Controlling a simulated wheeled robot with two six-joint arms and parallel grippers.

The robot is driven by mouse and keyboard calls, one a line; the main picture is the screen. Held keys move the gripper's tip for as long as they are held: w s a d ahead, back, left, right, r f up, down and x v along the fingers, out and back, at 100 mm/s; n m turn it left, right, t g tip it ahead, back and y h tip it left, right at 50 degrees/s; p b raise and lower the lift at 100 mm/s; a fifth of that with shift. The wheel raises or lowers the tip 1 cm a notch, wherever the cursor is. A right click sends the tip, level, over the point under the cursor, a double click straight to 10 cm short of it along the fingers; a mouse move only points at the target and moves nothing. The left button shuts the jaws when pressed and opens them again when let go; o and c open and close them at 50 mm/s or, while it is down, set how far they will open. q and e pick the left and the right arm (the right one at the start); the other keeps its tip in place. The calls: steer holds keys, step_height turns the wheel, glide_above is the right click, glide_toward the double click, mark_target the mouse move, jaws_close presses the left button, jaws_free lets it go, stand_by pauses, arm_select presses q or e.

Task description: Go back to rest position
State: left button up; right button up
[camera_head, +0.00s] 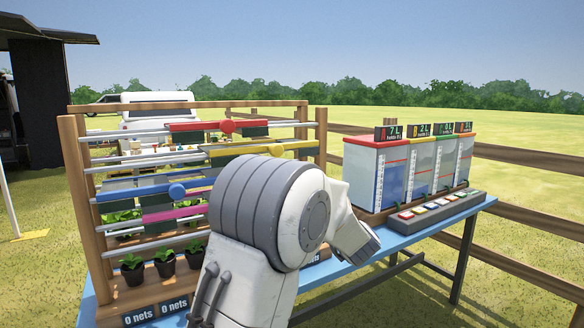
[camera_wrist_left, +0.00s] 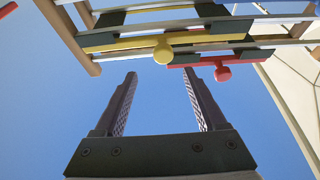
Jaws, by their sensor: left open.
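My left gripper (camera_wrist_left: 160,73) shows in the left wrist view with its two dark fingers spread and nothing between them. Blue sky lies behind the fingers. In that view a yellow slider with a round knob (camera_wrist_left: 162,50) and a red slider with a knob (camera_wrist_left: 222,73) are close beyond the fingertips, with no visible contact. In the head view a large white and grey link of my arm stands in front of the wooden rack (camera_head: 72,165) and hides part of it. The gripper's fingers cannot be made out there. My right gripper is in neither view.
The rack carries red (camera_head: 228,126), yellow, blue and pink sliders, with potted plants (camera_head: 165,263) below. Tanks (camera_head: 395,175) with displays and a button panel (camera_head: 435,208) stand on the blue table (camera_head: 395,245) at right. A wooden fence (camera_head: 530,215) runs behind; open grass lies beyond.

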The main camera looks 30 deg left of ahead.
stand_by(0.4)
